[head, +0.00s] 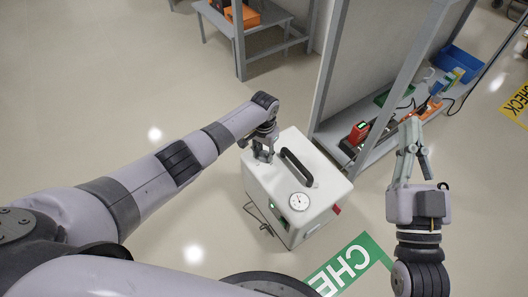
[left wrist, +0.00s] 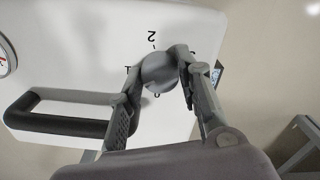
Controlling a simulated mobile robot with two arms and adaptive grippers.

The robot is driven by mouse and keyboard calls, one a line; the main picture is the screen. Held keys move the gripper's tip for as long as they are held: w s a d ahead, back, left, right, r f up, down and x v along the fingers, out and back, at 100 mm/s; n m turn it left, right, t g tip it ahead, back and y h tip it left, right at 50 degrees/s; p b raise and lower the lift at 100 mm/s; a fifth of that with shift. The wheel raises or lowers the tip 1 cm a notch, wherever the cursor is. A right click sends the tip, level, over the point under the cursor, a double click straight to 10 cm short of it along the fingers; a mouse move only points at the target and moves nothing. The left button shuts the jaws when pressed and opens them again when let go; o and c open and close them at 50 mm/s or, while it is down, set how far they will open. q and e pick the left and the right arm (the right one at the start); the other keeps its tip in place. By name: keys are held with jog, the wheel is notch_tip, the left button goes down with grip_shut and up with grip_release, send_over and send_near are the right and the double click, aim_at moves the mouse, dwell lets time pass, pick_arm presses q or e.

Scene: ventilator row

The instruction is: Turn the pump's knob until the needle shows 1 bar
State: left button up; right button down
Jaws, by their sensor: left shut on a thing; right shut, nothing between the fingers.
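The pump is a white box (head: 266,191) on the floor in the middle of the head view, with a black handle (head: 298,167) and a round gauge (head: 299,201) on top. The needle is too small to read. The grey knob (left wrist: 160,72) shows in the left wrist view with printed numbers around it, a 2 among them. My left gripper (head: 262,155) is shut on the knob, a finger on each side; it also shows in the left wrist view (left wrist: 160,68). My right gripper (head: 410,122) is shut and empty, raised right of the pump.
A grey shelf unit (head: 352,180) with tools, a blue bin (head: 458,66) and a red device (head: 358,132) stands behind and right of the pump. A table (head: 268,15) is at the back. A green floor sign (head: 350,264) lies in front. Floor left of the pump is clear.

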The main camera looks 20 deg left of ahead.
aim_at(264, 154)
pick_arm(q)
jog(key=o, duration=1.1)
jog(key=shift+o, duration=0.2)
notch_tip(264, 154, up, 12)
